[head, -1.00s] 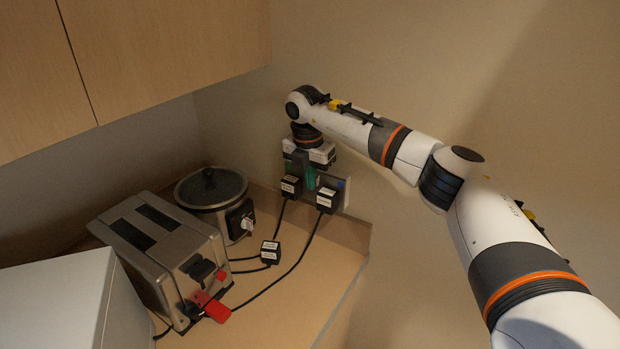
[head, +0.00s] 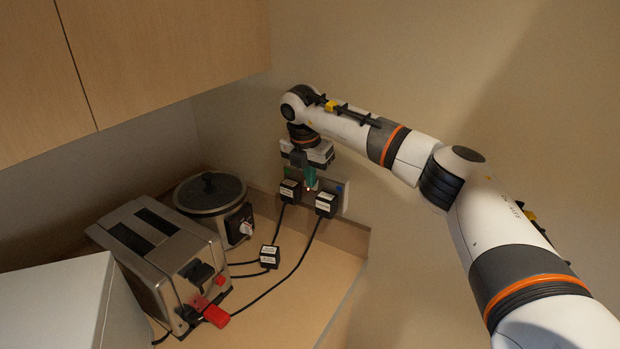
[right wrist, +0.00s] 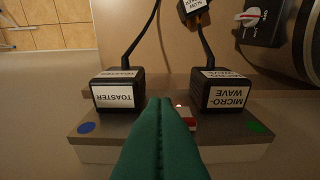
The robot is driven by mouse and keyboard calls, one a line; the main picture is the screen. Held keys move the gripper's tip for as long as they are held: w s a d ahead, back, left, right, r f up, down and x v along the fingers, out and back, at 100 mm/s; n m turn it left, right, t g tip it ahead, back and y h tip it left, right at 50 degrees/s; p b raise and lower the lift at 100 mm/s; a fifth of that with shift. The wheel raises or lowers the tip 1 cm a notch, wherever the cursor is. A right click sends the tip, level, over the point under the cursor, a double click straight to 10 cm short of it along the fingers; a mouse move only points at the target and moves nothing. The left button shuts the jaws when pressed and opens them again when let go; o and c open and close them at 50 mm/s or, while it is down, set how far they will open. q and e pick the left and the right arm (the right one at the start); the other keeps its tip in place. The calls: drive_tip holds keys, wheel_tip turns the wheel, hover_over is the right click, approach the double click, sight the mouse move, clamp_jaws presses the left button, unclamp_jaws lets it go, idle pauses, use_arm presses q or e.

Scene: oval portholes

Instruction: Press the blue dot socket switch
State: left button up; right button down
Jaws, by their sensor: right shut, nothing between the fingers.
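The blue dot (right wrist: 87,127) is on the left end of the socket plate (right wrist: 225,127) in the right wrist view, beside the plug labelled TOASTER (right wrist: 117,92). In the head view the blue dot (head: 340,188) is at the plate's right. A white and red switch (right wrist: 186,116) with a small red light shows between the two plugs, partly hidden by my fingers; I cannot tell which socket it serves. My right gripper (right wrist: 163,103) is shut and empty, its green fingertips between the plugs, close to the switch. Contact cannot be told. My left gripper is out of view.
A plug labelled MICROWAVE (right wrist: 219,91) and a green dot (right wrist: 257,127) are on the plate's other side. Black cables cross the counter (head: 305,285). A toaster (head: 155,255) with a red lever and a lidded cooker (head: 211,196) stand left. Wooden cabinets (head: 150,60) hang above.

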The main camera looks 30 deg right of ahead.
wheel_tip(320, 180, up, 12)
drive_tip(key=s+a+b, duration=0.1)
drive_tip(key=a+b, duration=0.1)
drive_tip(key=b, duration=0.1)
idle(0.3)
drive_tip(key=shift+s+f, duration=0.1)
